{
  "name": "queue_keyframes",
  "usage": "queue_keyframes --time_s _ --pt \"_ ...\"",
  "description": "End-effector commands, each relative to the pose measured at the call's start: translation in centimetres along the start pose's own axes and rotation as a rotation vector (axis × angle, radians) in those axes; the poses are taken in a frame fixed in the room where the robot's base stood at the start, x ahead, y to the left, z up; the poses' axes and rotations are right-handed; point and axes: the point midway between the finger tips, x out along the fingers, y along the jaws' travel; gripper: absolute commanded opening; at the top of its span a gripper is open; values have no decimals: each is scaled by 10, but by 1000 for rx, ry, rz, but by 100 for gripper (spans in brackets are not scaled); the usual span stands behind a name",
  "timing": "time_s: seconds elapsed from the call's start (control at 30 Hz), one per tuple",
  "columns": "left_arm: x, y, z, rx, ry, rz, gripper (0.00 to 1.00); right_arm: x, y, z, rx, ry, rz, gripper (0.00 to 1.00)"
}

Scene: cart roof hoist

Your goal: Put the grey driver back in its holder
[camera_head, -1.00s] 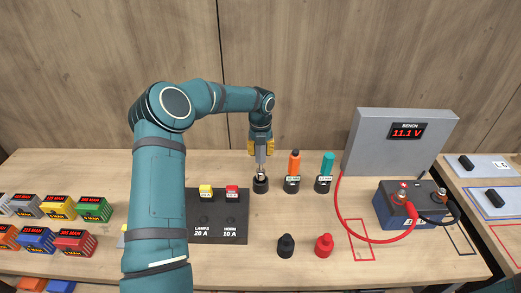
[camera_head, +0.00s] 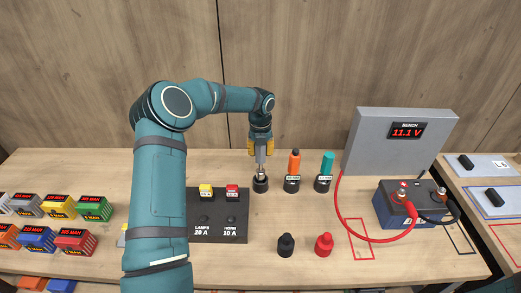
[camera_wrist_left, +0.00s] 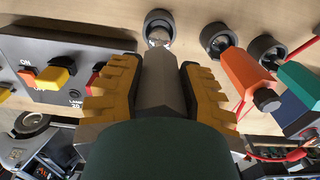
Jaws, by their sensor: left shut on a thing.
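My left gripper (camera_head: 261,149) is shut on the grey driver (camera_wrist_left: 160,82), with its yellow fingers on both sides of the handle. The driver points down, roughly upright, over a black round holder (camera_head: 261,185). The holder also shows in the left wrist view (camera_wrist_left: 159,22). The driver's metal shaft reaches the holder's mouth. How deep the tip is inside cannot be told. An orange driver (camera_head: 295,162) and a teal driver (camera_head: 327,164) stand in their own black holders to the right. My right gripper is not in view.
A black switch panel (camera_head: 218,221) with yellow and red switches lies left of the holder. A black cap (camera_head: 286,246) and a red cap (camera_head: 324,245) stand in front. A bench meter (camera_head: 399,143) and battery (camera_head: 402,205) with cables are at right. Colored blocks sit at left.

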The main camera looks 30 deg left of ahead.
Motion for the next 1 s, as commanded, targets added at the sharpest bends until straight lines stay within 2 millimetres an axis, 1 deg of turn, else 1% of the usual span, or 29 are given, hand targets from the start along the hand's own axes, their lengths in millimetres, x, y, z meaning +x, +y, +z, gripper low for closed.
queue_keyframes --time_s 1.0 --pt "23 0 0 1 -1 -1 0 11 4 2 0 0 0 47"
